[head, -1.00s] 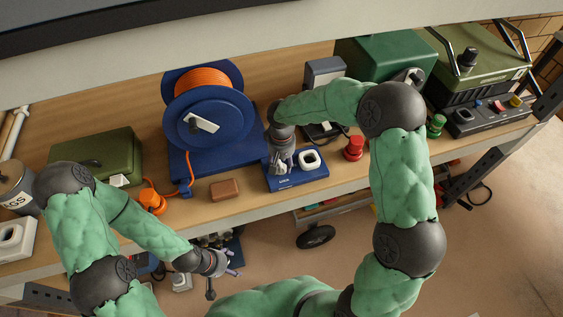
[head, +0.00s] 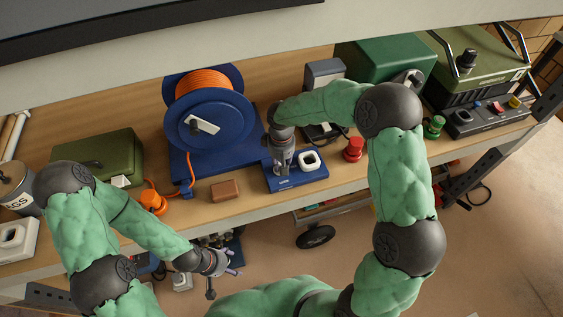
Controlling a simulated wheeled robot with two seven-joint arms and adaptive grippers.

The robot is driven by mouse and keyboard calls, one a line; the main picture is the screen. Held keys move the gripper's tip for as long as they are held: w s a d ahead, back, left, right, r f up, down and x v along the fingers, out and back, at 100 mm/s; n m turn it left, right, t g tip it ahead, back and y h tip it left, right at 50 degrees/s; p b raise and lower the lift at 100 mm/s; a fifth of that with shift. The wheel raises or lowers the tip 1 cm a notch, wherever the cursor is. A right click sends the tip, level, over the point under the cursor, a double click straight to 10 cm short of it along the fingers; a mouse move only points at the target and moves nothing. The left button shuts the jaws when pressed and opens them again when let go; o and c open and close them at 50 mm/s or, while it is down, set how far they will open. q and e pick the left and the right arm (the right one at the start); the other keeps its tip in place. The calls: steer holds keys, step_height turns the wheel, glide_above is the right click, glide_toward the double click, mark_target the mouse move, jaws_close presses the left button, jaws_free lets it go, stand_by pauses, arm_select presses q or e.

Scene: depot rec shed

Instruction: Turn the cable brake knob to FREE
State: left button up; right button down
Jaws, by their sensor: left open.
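A small blue box (head: 314,174) stands at the front of the bench, beside the blue cable reel (head: 222,128) wound with orange cable. Its top carries a white square-ringed part on the right and a small, unreadable pale label at the front. My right gripper (head: 282,171) points down onto the left part of this box. It hides what lies beneath it, and I see no brake knob there. Whether its fingers are shut on something is not clear. My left gripper (head: 225,266) is open and empty, low in front of the bench edge.
A brown block (head: 225,190) and an orange knob-like piece (head: 152,201) lie left of the box. A red button (head: 353,149) stands to its right. A green case (head: 97,157) is at the left, and a control panel (head: 486,117) at the right.

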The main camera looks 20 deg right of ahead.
steer(key=n+p, duration=0.1)
steer(key=n, duration=0.2)
steer(key=shift+w+r+n, duration=0.1)
steer(key=shift+n, duration=0.3)
steer(key=n+p, duration=0.1)
steer(key=n, duration=0.2)
steer(key=shift+a+n, duration=0.1)
steer(key=shift+n, duration=0.2)
steer(key=n+p, duration=0.2)
steer(key=n, duration=0.4)
steer(key=shift+w+a, duration=0.1)
steer(key=shift+n, duration=0.4)
steer(key=c, duration=1.1)
jaws_free()
steer(key=shift+o, duration=0.2)
